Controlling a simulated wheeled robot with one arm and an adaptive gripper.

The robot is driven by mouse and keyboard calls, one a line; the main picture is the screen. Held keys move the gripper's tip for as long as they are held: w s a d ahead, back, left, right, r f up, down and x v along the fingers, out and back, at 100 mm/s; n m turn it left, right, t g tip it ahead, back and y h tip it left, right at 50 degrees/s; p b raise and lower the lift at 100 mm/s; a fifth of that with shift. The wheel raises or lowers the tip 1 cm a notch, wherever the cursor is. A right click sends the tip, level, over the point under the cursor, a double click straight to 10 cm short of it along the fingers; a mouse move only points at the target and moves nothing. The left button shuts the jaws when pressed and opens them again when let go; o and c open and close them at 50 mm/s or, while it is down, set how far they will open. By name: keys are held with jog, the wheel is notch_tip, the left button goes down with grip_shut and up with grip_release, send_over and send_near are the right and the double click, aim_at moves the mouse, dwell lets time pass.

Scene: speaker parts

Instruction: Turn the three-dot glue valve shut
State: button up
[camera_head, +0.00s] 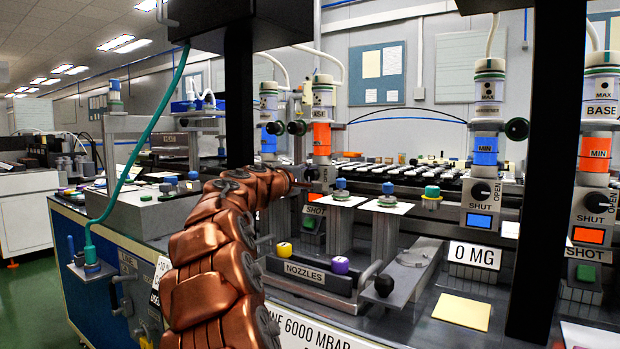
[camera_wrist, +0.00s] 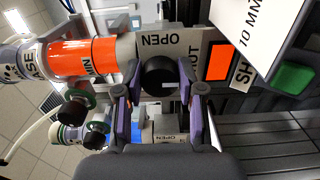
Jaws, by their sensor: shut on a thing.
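My gripper (camera_wrist: 160,82) is shut on a round black valve knob (camera_wrist: 160,72), with a purple finger on each side of it. The knob sits on a grey valve plate (camera_wrist: 188,46) printed OPEN and SHUT, joined to an orange-banded BASE cylinder (camera_wrist: 90,57). An orange panel (camera_wrist: 218,60) is beside the knob. In the head view my copper arm reaches the orange-banded cylinder (camera_head: 321,138) at the middle, and the knob there is mostly hidden by my gripper (camera_head: 304,184).
Another valve column with a blue band (camera_head: 484,150) stands at right, with an orange-banded one (camera_head: 594,153) beyond a black post (camera_head: 548,150). In the wrist view a green button (camera_wrist: 293,78) and a white 10 MM sign (camera_wrist: 262,25) are close by. A nozzle tray (camera_head: 310,275) lies below.

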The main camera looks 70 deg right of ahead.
jog(key=o, duration=1.1)
jog(key=shift+o, duration=0.2)
jog(key=shift+a, duration=0.1)
jog(key=v, duration=1.1)
jog(key=shift+a, duration=0.35)
jog(key=shift+w, duration=0.1)
